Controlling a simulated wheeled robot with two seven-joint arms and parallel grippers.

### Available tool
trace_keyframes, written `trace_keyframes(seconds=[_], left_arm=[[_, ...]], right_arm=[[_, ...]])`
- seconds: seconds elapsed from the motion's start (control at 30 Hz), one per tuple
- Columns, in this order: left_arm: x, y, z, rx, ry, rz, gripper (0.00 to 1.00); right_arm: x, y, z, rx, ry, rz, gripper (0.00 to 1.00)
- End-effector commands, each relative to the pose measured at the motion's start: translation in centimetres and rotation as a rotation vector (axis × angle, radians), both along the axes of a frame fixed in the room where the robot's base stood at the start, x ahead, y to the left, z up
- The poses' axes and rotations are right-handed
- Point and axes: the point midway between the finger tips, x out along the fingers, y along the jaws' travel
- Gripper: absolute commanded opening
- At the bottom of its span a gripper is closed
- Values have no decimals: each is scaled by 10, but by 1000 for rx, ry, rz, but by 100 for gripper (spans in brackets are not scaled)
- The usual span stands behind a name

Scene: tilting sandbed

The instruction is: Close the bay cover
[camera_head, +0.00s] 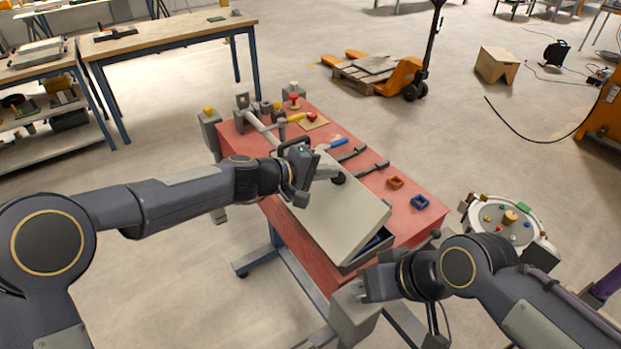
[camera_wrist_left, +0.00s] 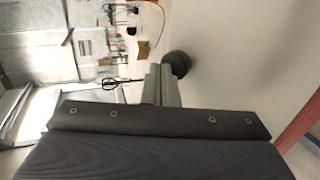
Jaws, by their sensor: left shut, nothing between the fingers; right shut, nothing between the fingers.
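The bay cover (camera_head: 345,215) is a flat beige-grey panel on the red sandbed table (camera_head: 425,195). It sits tilted, with a dark gap under its near right edge where something blue (camera_head: 378,243) shows. A round black knob (camera_head: 338,178) stands on the cover. My left gripper (camera_head: 328,172) is shut and empty at the knob. In the left wrist view its fingers (camera_wrist_left: 163,85) are beside the knob (camera_wrist_left: 178,64), with the cover (camera_wrist_left: 245,60) to the right; I cannot tell whether they touch. My right gripper (camera_head: 364,288) is shut and empty near the table's near corner, below the cover.
A grey block (camera_head: 352,312) stands by my right gripper at the table's near corner. An orange block (camera_head: 395,182) and a blue block (camera_head: 419,202) lie right of the cover. Black bars (camera_head: 373,168), a blue-handled tool (camera_head: 338,142) and a red knob (camera_head: 294,97) lie farther back.

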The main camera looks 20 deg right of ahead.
Motion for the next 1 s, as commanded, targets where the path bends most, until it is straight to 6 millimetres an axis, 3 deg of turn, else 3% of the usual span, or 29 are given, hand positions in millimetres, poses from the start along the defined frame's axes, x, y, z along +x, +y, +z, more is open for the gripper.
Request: trace_keyframes(seconds=[0.27,0.6,1.0], left_arm=[[5,-28,-8,3,3,-1,0],[11,-57,-27,136,30,0,0],[17,-86,-58,134,27,-1,0]], right_arm=[[0,0,14,0,0,0,0],[0,0,29,0,0,0,0],[0,0,22,0,0,0,0]])
